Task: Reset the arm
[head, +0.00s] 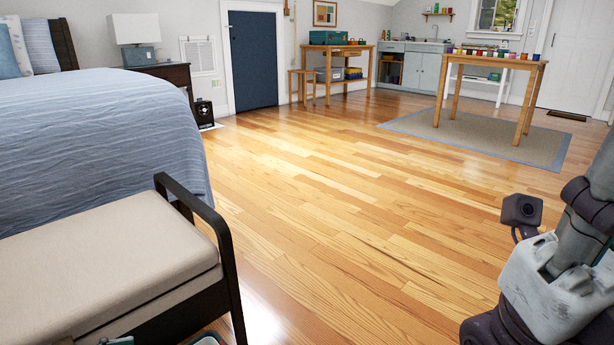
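My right arm (550,285) comes in at the lower right of the head view, with scuffed pale and dark links and a small dark camera-like box (522,210) beside it. No fingers of my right gripper show. My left arm and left gripper are not in view. The arm is in front of bare floor and appears apart from the furniture.
A bench with a beige cushion (100,260) and dark armrest stands at the lower left, before the blue-covered bed (95,130). Wooden floor (350,210) is open in the middle. A table (500,62) with several colourful cups stands on a grey rug (480,135) at the back right.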

